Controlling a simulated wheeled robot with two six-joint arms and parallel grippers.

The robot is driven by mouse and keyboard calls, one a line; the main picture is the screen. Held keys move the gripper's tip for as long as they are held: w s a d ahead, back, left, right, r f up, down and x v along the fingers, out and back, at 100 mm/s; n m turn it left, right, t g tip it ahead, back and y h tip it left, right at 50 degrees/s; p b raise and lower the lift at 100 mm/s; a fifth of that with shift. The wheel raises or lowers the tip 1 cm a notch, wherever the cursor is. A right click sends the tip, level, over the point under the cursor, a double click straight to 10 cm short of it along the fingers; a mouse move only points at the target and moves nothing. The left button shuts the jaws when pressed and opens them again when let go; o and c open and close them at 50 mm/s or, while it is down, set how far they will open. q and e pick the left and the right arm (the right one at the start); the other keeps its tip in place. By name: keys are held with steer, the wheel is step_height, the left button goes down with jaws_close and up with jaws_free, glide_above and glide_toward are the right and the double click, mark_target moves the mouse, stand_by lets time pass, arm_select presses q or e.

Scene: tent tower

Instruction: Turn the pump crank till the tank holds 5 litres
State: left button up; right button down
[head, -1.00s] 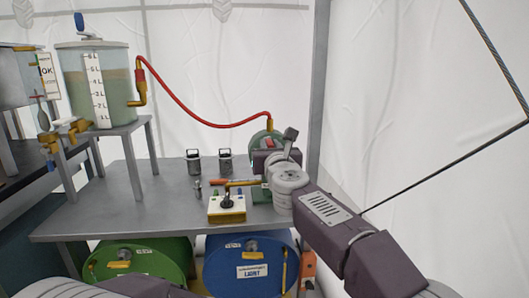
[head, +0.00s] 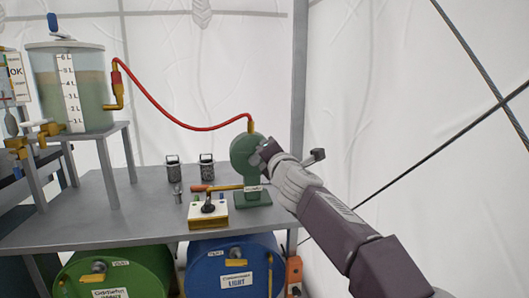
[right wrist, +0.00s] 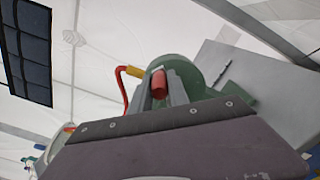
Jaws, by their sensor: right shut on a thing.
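The clear tank (head: 90,100) stands on a small grey stand at the left in the head view. It holds greenish liquid with its surface near the 5 L mark on the white scale (head: 71,92); the exact level is hard to read. A red hose runs from the tank to the green pump (head: 243,150), which also shows in the right wrist view (right wrist: 185,66). My right gripper (head: 266,152) is at the pump's right side. Its fingers are shut on the red crank handle (right wrist: 158,84). The gripper hides most of the crank in the head view. My left gripper is not in view.
The grey bench (head: 110,215) carries two dark canisters (head: 173,172) and a yellow-and-white box with a lever (head: 208,212) in front of the pump. Green (head: 110,272) and blue (head: 232,265) drums lie below. A tent pole (head: 300,70) stands behind.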

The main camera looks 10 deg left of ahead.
steer(key=shift+w+d+f+m+b, duration=0.1)
steer(key=shift+d+f+m+b, duration=0.25)
steer(key=shift+m, duration=0.5)
steer(key=shift+w+d+f+m+b, duration=0.15)
steer(key=shift+f+m+b, duration=0.25)
steer(key=shift+m, duration=0.45)
steer(key=c, duration=1.3)
jaws_free()
steer(key=shift+o, duration=0.2)
steer(key=shift+s, duration=0.1)
